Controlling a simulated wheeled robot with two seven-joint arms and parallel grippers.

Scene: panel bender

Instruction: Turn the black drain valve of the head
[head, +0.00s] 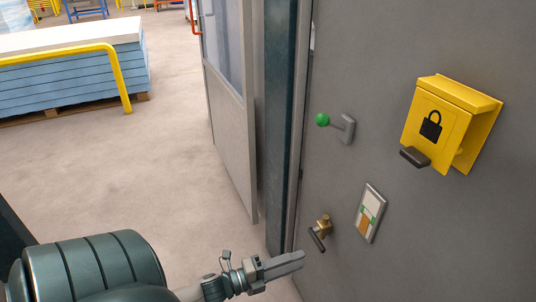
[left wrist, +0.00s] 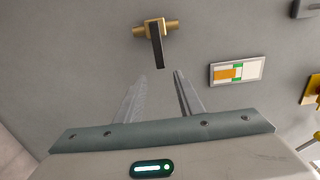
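The drain valve is a small brass fitting with a black lever handle (head: 316,239), low on the grey panel. In the head view the lever slants down to the left from the brass body (head: 324,224). In the left wrist view the brass body (left wrist: 152,29) is at the top and the black lever (left wrist: 157,48) points down toward the fingers. My left gripper (head: 300,258) is just left of and below the lever. Its fingers (left wrist: 160,78) are apart with nothing between them, short of the lever's tip. My right gripper is in neither view.
A gauge plate (head: 370,212) with green and orange marks is right of the valve. Above are a green-knobbed lever (head: 323,119) and a yellow lock box (head: 446,125). An open door (head: 228,120) stands left. Floor between the door and the stacked sheets (head: 75,75) is clear.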

